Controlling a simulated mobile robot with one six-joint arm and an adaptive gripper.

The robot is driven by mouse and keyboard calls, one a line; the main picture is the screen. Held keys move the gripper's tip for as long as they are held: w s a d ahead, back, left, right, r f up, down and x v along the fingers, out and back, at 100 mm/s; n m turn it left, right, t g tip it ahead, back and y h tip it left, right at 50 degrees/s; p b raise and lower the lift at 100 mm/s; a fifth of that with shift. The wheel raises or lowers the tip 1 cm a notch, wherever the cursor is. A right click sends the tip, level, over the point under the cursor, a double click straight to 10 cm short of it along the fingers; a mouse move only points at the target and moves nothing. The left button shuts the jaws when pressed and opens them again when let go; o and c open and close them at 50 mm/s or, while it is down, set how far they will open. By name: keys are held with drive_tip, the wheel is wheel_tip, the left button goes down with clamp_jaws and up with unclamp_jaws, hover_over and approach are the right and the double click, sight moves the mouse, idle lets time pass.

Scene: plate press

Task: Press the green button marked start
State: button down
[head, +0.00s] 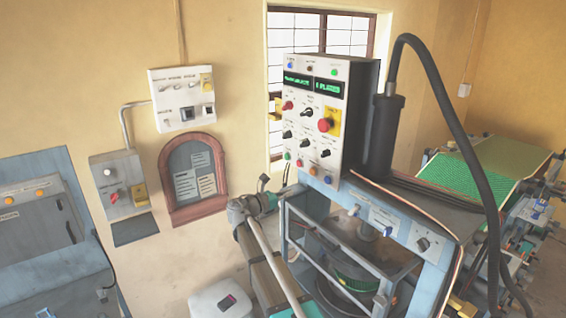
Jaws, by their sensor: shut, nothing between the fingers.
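A grey control panel (318,115) stands on the press in the middle of the head view. A small green button (287,156) is at the left end of its bottom row; its label is too small to read. Another small green round part (334,72) is at the top right of the panel. My gripper (264,182) shows small and dark at the end of my arm, left of and below the panel's lower left corner. It appears shut and apart from the green button. Its fingertips are hard to make out.
A red mushroom button (325,125) on a yellow plate, black knobs, and orange and blue buttons share the panel. A thick black hose (448,120) arches at the right. The press frame (375,215) lies below. Wall boxes (183,98) hang at the left.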

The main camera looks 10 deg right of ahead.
sight(286, 159)
drive_tip(key=w+a, duration=0.4)
drive_tip(key=w, duration=0.5)
drive_tip(key=w+a, duration=0.5)
drive_tip(key=w, duration=0.5)
drive_tip(key=shift+w, duration=0.25)
drive_tip(key=shift+d, duration=0.15)
drive_tip(key=x, duration=1.3)
drive_tip(key=shift+w+d, duration=0.15)
drive_tip(key=shift+d, duration=0.25)
drive_tip(key=shift+w+d+r, duration=0.15)
drive_tip(key=shift+w+d, duration=0.15)
drive_tip(key=shift+d, duration=0.4)
